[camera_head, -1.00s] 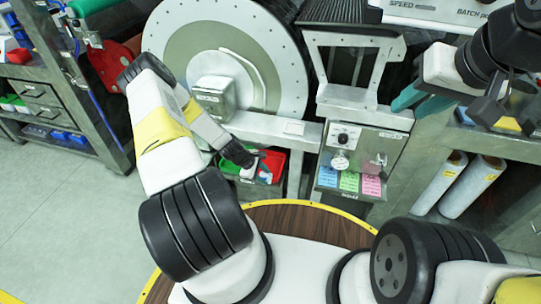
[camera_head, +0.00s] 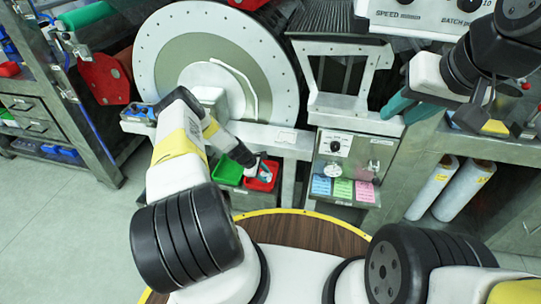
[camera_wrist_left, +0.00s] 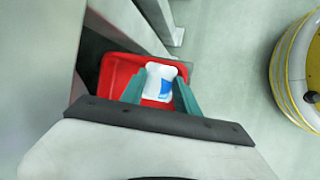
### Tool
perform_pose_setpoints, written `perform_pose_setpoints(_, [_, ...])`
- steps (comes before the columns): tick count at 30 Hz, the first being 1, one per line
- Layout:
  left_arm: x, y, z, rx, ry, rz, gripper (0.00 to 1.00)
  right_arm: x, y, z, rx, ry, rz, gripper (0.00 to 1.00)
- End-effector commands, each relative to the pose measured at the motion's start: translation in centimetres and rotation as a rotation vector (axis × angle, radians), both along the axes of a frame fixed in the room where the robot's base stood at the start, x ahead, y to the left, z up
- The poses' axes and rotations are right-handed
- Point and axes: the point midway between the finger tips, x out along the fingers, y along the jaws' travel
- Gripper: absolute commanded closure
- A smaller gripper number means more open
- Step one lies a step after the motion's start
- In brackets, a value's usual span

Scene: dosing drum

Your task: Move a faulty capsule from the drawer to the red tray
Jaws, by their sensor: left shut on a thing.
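The red tray (camera_head: 262,176) sits low in front of the drum, beside a green tray (camera_head: 229,172). My left gripper (camera_head: 257,168) is over the red tray. In the left wrist view, my left gripper (camera_wrist_left: 161,86) has green fingers shut on a white capsule with a blue patch (camera_wrist_left: 160,80). The red tray (camera_wrist_left: 112,75) lies behind and around the capsule in that view; I cannot tell whether they touch. My right gripper (camera_head: 497,122) is at the upper right, near a bench; its finger opening is not clear.
The large drum (camera_head: 150,60) stands behind the trays. A control box (camera_head: 345,150) with coloured labels is to their right. White rolls (camera_head: 447,190) stand under the right bench. A round wood-topped base with a yellow rim (camera_head: 300,230) is in front.

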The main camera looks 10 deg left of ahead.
Motion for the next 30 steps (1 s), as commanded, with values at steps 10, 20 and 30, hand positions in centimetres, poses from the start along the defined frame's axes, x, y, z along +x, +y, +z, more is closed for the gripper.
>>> perform_pose_setpoints(10, [0.3,0.0,-0.2,0.000,0.000,-0.001,0.71,0.0,0.0,0.0,0.000,0.000,0.000,0.67])
perform_pose_setpoints(20, [0.2,0.0,-0.2,0.000,0.000,-0.001,0.37,0.0,0.0,0.0,0.000,0.000,0.000,0.67])
perform_pose_setpoints(30, [-0.5,1.1,2.0,0.001,-0.001,0.000,0.37,0.0,0.0,0.0,0.000,0.000,0.000,0.67])
